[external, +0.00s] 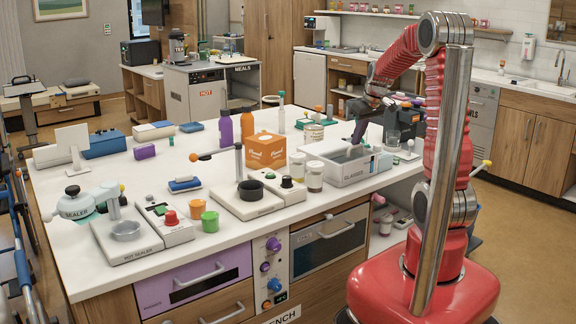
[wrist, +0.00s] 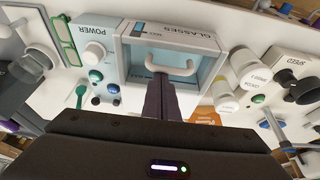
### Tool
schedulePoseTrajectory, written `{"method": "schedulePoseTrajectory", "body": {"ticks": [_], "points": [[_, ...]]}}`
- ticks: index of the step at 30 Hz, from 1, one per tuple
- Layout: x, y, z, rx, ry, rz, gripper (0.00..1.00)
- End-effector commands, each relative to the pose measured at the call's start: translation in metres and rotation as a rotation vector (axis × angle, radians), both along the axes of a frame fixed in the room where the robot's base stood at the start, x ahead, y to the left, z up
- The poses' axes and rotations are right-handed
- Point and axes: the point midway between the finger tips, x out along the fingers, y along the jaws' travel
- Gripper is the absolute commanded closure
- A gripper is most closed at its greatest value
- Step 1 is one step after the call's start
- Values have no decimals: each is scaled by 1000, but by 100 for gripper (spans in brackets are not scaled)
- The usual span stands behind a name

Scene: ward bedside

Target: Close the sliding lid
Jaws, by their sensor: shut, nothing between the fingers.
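The white box marked GLASSES (external: 347,178) stands near the right edge of the white counter; it also shows in the wrist view (wrist: 178,38). Its top is pale blue inside the rim, and a white curved handle (wrist: 172,66) belongs to the sliding lid there. I cannot tell how much of the box the lid covers. My gripper (external: 353,145) points down over the box from the right. In the wrist view its dark fingers (wrist: 161,82) are together, with their tips beside the handle, not around it. I cannot tell whether they touch it.
In the wrist view a POWER device (wrist: 95,50) sits close beside the box. The counter's front left is cluttered.

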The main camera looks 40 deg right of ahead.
Motion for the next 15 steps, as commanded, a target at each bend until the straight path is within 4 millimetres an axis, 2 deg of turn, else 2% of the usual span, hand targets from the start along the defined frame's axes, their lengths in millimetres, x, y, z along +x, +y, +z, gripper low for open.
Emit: {"method": "schedulePoseTrajectory", "body": {"ticks": [1,7,15], "points": [[-5,1,-4,5,16,2,100],[-1,1,-5,6,19,2,100],[25,0,1,2,9,3,100]]}}
